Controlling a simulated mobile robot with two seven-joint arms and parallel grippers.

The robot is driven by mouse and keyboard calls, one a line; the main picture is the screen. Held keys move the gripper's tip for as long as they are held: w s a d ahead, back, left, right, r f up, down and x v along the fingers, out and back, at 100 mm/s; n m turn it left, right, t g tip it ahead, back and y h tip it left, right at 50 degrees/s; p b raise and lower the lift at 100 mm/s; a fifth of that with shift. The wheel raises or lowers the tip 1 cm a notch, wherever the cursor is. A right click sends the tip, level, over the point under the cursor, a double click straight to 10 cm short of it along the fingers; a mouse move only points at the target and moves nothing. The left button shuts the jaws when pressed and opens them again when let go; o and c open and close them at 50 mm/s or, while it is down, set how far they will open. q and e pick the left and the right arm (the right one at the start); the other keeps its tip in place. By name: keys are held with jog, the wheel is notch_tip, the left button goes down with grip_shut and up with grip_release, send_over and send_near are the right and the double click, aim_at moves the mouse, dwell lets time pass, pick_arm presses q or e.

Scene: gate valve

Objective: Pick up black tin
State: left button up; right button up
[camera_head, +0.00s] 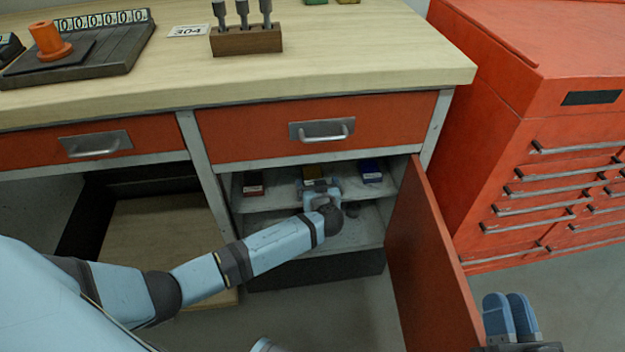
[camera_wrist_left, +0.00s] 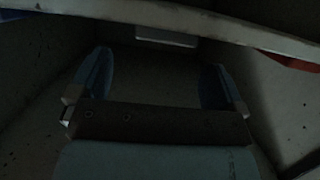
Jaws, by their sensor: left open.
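I cannot make out the tin in that dark view.
The open cabinet door (camera_head: 425,265) stands to the right. A drawer (camera_head: 320,127) and worktop (camera_head: 380,60) are above. A red tool chest (camera_head: 540,130) stands at right.

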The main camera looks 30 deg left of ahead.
aim_at(313, 175)
pick_arm(q)
jog(key=x, duration=0.1)
jog(key=b+x, duration=0.1)
jog(key=x, duration=0.1)
jog(key=b+x, duration=0.1)
jog(key=x, duration=0.1)
jog(key=shift+s+f, duration=0.15)
jog(key=shift+f, duration=0.15)
jog(key=shift+a, duration=0.2)
jog(key=c, duration=1.1)
pick_arm(e)
notch_tip(313, 175, down, 2)
jog(key=shift+w+a+f+g, duration=0.15)
jog(key=shift+f+g, duration=0.1)
jog(key=shift+g, duration=0.35)
